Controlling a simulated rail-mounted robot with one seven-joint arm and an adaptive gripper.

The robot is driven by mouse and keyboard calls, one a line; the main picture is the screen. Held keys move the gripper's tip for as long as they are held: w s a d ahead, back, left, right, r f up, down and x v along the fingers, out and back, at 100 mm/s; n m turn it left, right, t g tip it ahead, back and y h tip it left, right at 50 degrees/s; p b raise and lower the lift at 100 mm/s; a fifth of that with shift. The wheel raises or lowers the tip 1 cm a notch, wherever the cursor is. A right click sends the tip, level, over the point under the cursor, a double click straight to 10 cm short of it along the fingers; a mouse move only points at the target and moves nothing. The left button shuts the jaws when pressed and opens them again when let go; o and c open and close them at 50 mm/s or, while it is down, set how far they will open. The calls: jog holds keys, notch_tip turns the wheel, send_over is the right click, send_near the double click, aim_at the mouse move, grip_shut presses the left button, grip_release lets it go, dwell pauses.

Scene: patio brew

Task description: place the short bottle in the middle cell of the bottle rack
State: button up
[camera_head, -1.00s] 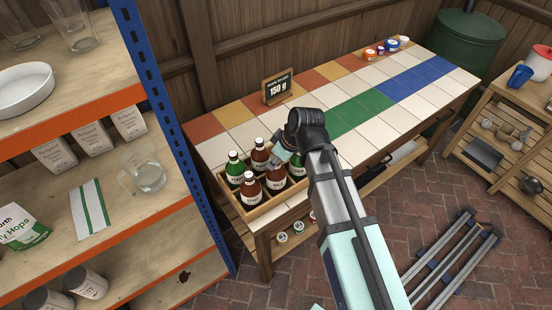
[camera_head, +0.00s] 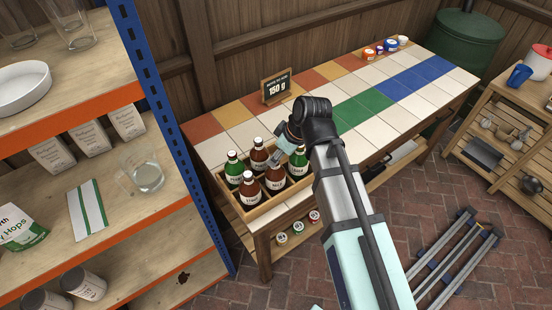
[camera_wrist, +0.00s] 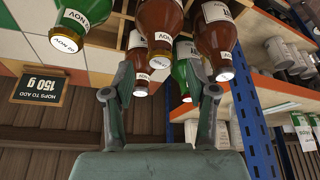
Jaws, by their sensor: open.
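The bottle rack (camera_head: 262,208) is a wooden crate at the left end of the tiled table. It holds several upright brown and green bottles with white caps and labels. A brown bottle (camera_head: 259,158) stands in the middle of its back row and another brown bottle (camera_head: 273,180) in the middle of its front row. I cannot tell which is the short bottle. My gripper (camera_head: 278,156) is tilted above the rack's right part, open and empty. In the wrist view, which is upside down, bottle necks show beyond and between the fingers (camera_wrist: 167,83). The back right cell is hidden by my gripper.
A black sign (camera_head: 276,87) stands at the table's back edge. Several small jars (camera_head: 380,50) stand at its far end, with clear tiles between. A shelf with a blue post (camera_head: 170,120) rises close to the rack's left.

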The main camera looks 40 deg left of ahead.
jog(key=b+v, duration=0.1)
jog(key=v, duration=0.7)
jog(key=w+d+f+m+h, duration=0.1)
jog(key=w+d+f+m, duration=0.2)
jog(key=d+f, duration=0.45)
jog(key=w+d+f+m+h, duration=0.1)
jog(key=w+d+f+m, duration=0.2)
jog(key=f, duration=0.7)
jog(key=s+d+f+m+g+h, duration=0.15)
jog(key=d+f+m, duration=0.25)
jog(key=d+f, duration=1.3)
jog(key=s+d+f+m+g+h, duration=0.15)
jog(key=s+d+f+m, duration=0.25)
jog(key=s+d+f, duration=0.55)
jog(key=s+d+f+m+g, duration=0.1)
jog(key=s+d+f+m, duration=0.1)
jog(key=s+d+f, duration=0.2)
jog(key=s+d+f+m+g, duration=0.2)
jog(key=s+d+f+m, duration=0.1)
jog(key=s+d, duration=0.5)
jog(key=s+f, duration=0.1)
jog(key=s, duration=0.2)
jog(key=shift+f, duration=0.4)
